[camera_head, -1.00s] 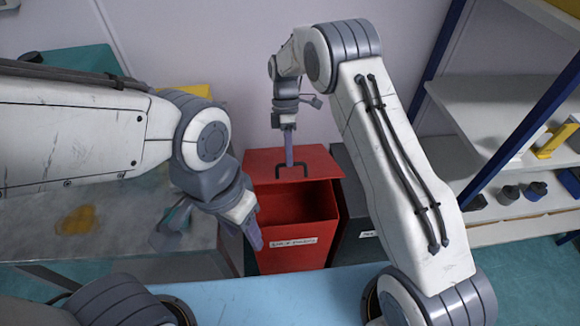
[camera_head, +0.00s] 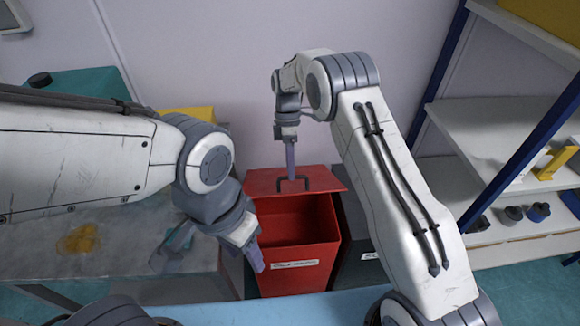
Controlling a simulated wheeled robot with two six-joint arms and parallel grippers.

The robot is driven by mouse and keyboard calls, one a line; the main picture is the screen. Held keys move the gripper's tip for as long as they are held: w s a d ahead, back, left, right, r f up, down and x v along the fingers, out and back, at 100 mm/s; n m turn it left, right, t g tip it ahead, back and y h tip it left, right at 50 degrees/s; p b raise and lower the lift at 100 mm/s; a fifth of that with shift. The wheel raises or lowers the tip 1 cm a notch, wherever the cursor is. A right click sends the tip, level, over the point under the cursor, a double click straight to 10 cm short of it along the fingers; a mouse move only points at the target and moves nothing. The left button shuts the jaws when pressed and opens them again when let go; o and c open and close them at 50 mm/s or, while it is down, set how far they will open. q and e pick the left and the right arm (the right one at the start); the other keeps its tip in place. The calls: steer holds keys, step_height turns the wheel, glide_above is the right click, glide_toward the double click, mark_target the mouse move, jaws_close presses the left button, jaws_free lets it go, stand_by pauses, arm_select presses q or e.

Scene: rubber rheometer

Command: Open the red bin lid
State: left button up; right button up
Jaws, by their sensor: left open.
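The red bin (camera_head: 298,252) stands on the floor at the middle, with a white label on its front. Its red lid (camera_head: 325,179) is raised at the back and tilted, so the dark inside shows at the front. My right gripper (camera_head: 291,172) reaches down at the lid's dark handle (camera_head: 293,185); its fingers look narrow, and I cannot tell whether they grip the handle. My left gripper (camera_head: 256,262) is open and empty, beside the bin's front left edge.
A dark bin (camera_head: 358,245) stands right of the red bin. A grey table (camera_head: 115,262) with yellow pieces is at left. A shelf unit (camera_head: 500,130) stands at right. A pale blue surface (camera_head: 290,312) lies in front.

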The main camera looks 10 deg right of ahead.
steer(key=shift+a+r, duration=0.1)
stand_by(0.4)
steer(key=shift+w+r, duration=0.2)
steer(key=shift+r, duration=0.05)
steer(key=b+v, duration=0.1)
steer(key=v, duration=0.8)
steer(key=shift+r, duration=0.3)
steer(key=shift+w, duration=0.1)
